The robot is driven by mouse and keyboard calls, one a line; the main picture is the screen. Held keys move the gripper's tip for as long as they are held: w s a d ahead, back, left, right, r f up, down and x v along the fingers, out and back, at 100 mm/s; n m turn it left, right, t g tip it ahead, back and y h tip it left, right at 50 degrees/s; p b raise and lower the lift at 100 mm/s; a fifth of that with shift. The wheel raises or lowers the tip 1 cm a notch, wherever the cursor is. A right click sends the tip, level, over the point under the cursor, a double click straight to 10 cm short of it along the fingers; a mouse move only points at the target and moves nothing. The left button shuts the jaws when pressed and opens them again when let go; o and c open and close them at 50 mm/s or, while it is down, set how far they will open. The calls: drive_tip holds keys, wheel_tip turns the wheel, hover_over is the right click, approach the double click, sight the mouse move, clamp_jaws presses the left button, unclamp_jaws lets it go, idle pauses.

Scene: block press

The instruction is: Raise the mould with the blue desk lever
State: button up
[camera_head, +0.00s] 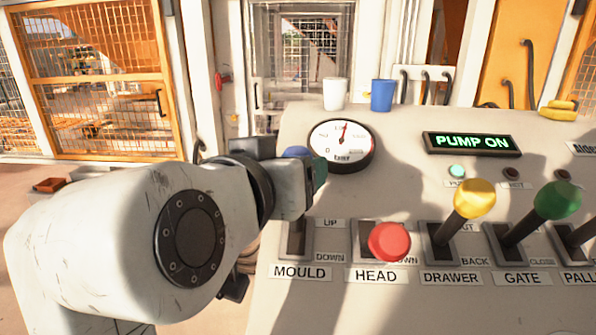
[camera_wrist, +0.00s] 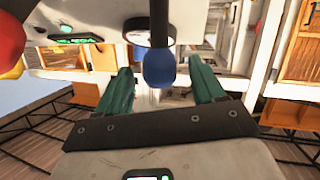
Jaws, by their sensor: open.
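The blue lever knob (camera_wrist: 159,68) hangs on a dark shaft in the wrist view, which looks upside down. It lies between the two green fingers of my gripper (camera_wrist: 165,76), with a gap on each side. My gripper is open and not closed on the knob. In the head view a small part of the blue knob (camera_head: 296,151) shows behind my gripper (camera_head: 318,172), beyond the UP end of the MOULD slot (camera_head: 297,240). My gripper hides most of that lever's shaft. The mould itself is not seen.
The red HEAD lever (camera_head: 389,242) stands close to the right, then the yellow DRAWER lever (camera_head: 474,199) and green GATE lever (camera_head: 557,200). A gauge (camera_head: 341,146) is just behind my gripper. White (camera_head: 335,93) and blue (camera_head: 382,95) cups stand at the desk's back edge.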

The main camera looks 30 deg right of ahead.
drive_tip(key=b+v, duration=0.1)
drive_tip(key=v, duration=0.4)
drive_tip(key=shift+s+a, duration=0.15)
drive_tip(key=shift+a, duration=0.05)
idle(1.0)
